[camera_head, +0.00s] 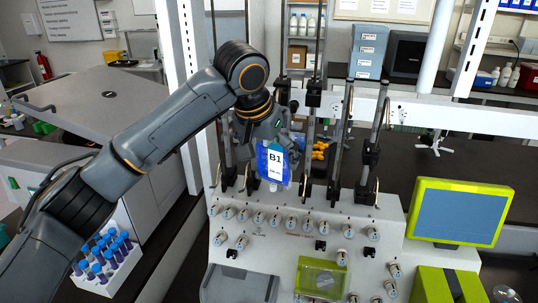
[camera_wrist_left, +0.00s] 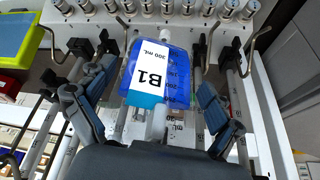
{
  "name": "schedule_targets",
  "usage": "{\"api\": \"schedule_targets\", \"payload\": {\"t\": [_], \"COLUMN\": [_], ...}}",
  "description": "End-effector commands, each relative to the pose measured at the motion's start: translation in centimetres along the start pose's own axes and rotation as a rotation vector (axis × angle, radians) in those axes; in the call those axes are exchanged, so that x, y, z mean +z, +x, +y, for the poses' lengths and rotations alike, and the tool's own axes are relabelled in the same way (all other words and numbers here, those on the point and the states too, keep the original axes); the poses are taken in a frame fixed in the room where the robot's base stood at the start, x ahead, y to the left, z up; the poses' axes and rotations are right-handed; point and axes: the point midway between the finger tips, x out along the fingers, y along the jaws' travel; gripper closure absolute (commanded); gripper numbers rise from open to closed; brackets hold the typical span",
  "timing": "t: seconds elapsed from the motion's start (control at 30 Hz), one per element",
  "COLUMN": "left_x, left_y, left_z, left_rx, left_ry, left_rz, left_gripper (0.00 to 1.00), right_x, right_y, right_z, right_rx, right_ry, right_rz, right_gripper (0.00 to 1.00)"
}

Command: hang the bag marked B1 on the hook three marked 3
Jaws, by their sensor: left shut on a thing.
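The bag marked B1 (camera_head: 271,165) is blue with a white label, and hangs upright below my left gripper (camera_head: 266,137) in the head view. In the left wrist view the bag (camera_wrist_left: 158,78) lies between the two fingers of my left gripper (camera_wrist_left: 146,104). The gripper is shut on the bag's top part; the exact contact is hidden. The bag is in front of the cell processor's upright poles (camera_head: 309,125), above its panel. Metal hooks (camera_wrist_left: 247,48) show on either side in the wrist view. The number 3 is not readable on any hook. My right gripper is not in view.
The white panel (camera_head: 270,250) carries several knobs below the bag. A green-framed screen (camera_head: 460,212) stands at the right. A white rack of blue-capped tubes (camera_head: 122,273) is at lower left. Upright poles stand close to the bag on both sides.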

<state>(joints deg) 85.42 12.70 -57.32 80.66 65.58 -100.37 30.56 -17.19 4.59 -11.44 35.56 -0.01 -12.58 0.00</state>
Motion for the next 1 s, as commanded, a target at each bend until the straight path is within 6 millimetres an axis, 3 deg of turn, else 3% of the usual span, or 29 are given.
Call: {"api": "schedule_targets", "payload": {"t": [0.03, 0.33, 0.37, 0.4, 1.0], "left_x": [0.91, 0.98, 0.99, 0.99, 1.01], "left_y": [1.42, 1.55, 1.55, 1.55, 0.85], "left_z": [-0.02, -0.02, -0.02, -0.02, 0.0], "left_rx": [-0.003, -0.003, -0.003, -0.003, -0.002], "left_ry": [0.001, 0.001, 0.001, 0.001, 0.001], "left_rz": [-0.032, -0.033, -0.034, -0.034, -0.035], "left_gripper": [0.65, 0.65, 0.02, 0.0, 0.0], "right_x": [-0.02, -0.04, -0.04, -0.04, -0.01], "right_y": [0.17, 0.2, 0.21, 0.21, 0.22], "right_z": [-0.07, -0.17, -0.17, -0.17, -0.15], "right_rx": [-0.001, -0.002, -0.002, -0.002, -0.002], "right_ry": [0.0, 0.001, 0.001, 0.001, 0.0], "right_rz": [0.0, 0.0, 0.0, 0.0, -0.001], "right_gripper": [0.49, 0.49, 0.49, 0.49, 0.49]}}
